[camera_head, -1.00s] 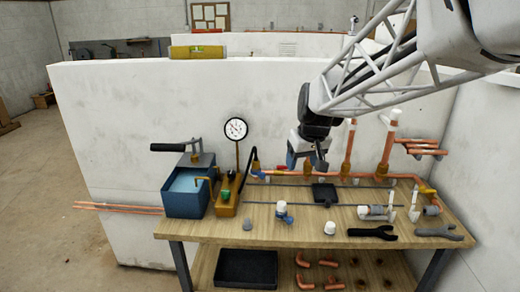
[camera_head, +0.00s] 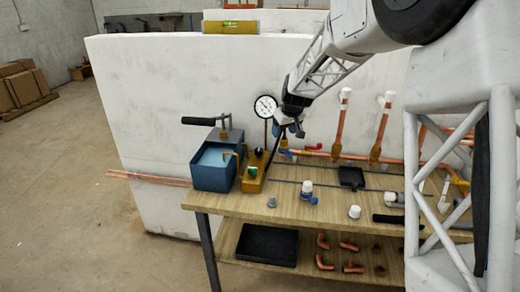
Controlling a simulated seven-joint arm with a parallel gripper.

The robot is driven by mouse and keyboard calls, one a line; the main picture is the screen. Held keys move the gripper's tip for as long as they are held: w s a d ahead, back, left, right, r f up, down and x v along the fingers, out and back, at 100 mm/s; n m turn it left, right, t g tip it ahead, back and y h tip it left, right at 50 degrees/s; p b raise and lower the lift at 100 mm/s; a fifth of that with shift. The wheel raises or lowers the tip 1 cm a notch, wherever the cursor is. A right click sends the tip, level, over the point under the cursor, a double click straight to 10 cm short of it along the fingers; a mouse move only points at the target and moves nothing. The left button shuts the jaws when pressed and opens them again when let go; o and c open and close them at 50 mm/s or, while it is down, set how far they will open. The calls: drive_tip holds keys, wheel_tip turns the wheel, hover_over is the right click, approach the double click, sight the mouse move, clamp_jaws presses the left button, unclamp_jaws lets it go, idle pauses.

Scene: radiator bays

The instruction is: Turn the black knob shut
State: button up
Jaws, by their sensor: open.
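A brass block (camera_head: 252,184) stands on the bench beside the blue water tank (camera_head: 213,174). It carries a green knob (camera_head: 252,170) and, behind that, a small dark knob (camera_head: 258,151), which I take for the black knob. Its turn position is too small to read. A round white gauge (camera_head: 265,107) rises on a stem from the block. My gripper (camera_head: 291,130) is open, pointing down just right of the gauge, above and right of the dark knob, and apart from it as far as I can tell. The black hose behind the block is partly hidden.
Copper pipes (camera_head: 340,130) stand at the back right of the bench. A white-and-blue fitting (camera_head: 308,190), a white cap (camera_head: 355,212) and a black square piece (camera_head: 352,177) lie on the top. A black tray (camera_head: 267,243) is on the shelf. My arm hides the bench's right end.

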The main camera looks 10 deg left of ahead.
drive_tip(key=n, duration=0.2)
approach(259, 149)
drive_tip(key=shift+w+f+y, duration=0.1)
drive_tip(key=shift+f+y, duration=0.2)
drive_tip(key=shift+f, duration=0.55)
drive_tip(key=shift+f, duration=0.1)
drive_tip(key=shift+x, duration=3.75)
drive_tip(key=c, duration=0.9)
